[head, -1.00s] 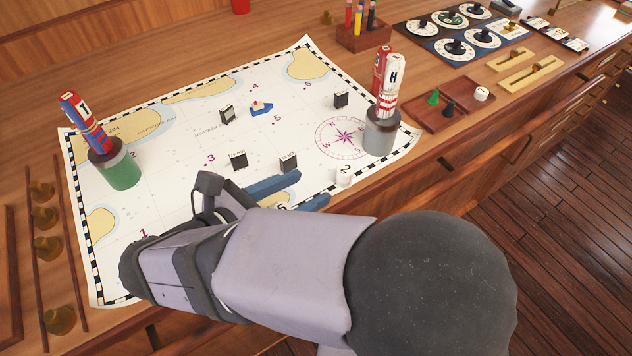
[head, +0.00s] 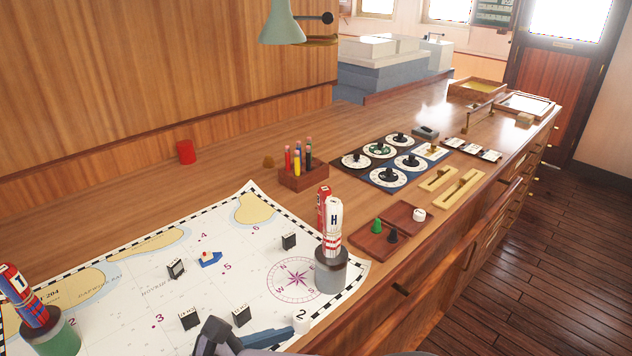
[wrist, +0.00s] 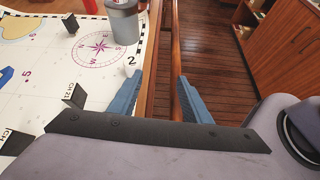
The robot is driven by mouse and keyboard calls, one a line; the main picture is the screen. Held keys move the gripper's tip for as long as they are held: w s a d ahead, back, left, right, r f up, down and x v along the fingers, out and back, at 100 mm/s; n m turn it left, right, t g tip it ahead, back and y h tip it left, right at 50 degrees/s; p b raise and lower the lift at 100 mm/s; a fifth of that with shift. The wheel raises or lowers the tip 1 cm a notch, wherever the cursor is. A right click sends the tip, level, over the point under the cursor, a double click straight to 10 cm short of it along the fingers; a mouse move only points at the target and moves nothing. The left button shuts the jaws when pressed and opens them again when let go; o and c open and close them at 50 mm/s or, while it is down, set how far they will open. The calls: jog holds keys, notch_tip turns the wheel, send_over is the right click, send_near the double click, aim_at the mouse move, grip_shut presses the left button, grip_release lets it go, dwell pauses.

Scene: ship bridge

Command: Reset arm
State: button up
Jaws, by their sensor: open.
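My gripper (wrist: 157,98) is open and empty in the wrist view, its two blue fingers apart over the counter's front edge and the floor. In the head view only part of my gripper shows at the bottom, with a blue finger (head: 265,338) low over the near edge of the chart. The chart (head: 130,290) lies on the wooden counter. A white piece marked 2 (head: 301,321) stands near the finger in the head view, and it also shows just beyond the left finger in the wrist view (wrist: 131,68).
A grey pot (head: 331,272) with rolled flags stands on the chart's right corner, and a green pot (head: 54,336) at the left. Small black stands (head: 190,318) and a blue boat (head: 210,258) are on the chart. Wooden trays (head: 375,241) and dial panels (head: 385,165) lie right.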

jog(key=d+m+g, duration=0.1)
jog(key=d, duration=0.1)
jog(key=d+f+m+g, duration=0.1)
jog(key=d+m, duration=0.1)
jog(key=d+f+m+g+p, duration=0.1)
jog(key=d+g, duration=0.1)
jog(key=d, duration=0.1)
jog(key=shift+w+f, duration=0.15)
jog(key=shift+w, duration=0.15)
jog(key=s+d+f+m+g+y+p, duration=0.2)
jog(key=d+m+y, duration=0.2)
jog(key=m, duration=0.7)
jog(key=s+d+f+m+g+y+p, duration=0.1)
jog(key=d+f+m+g+y+p, duration=0.1)
jog(key=d+m, duration=0.6)
jog(key=m+y+p, duration=0.1)
jog(key=m+y, duration=0.1)
jog(key=m, duration=0.1)
jog(key=shift+s+d+f, duration=0.4)
